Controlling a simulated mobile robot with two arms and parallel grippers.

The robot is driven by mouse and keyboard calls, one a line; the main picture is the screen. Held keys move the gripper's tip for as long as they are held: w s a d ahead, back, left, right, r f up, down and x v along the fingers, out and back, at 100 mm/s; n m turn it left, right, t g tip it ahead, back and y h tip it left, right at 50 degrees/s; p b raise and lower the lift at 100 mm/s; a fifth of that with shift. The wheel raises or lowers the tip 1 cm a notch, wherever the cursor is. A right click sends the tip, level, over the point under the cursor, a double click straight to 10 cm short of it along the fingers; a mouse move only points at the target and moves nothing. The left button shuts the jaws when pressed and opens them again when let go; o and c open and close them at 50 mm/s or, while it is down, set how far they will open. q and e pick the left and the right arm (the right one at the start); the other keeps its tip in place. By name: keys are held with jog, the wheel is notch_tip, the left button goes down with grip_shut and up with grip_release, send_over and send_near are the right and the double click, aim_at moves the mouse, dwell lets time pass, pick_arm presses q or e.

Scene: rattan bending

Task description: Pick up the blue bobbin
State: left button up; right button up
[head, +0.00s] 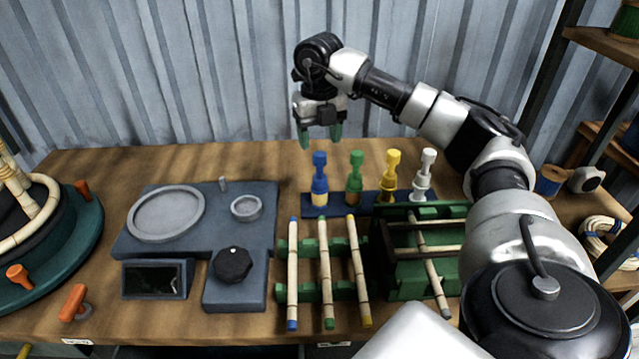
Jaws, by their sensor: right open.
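The blue bobbin (319,180) stands upright at the left end of a dark blue rack (334,205) at the back of the workbench. Its top and neck are blue and its lower part is pale. My right gripper (320,135) hangs above it with its two green-tipped fingers apart and pointing down. Nothing is between the fingers, and a gap shows between them and the bobbin's top. My left gripper is not in view.
Green (354,178), yellow (391,176) and white (425,176) bobbins stand in the same rack, to the right. Rattan sticks (325,272) lie on a green holder in front. A grey fixture (200,215) is at left. A blue spool (549,181) is at right.

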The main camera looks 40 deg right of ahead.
aim_at(319, 154)
jog(key=shift+s+a+f, duration=0.1)
jog(key=shift+f, duration=3.5)
grip_shut()
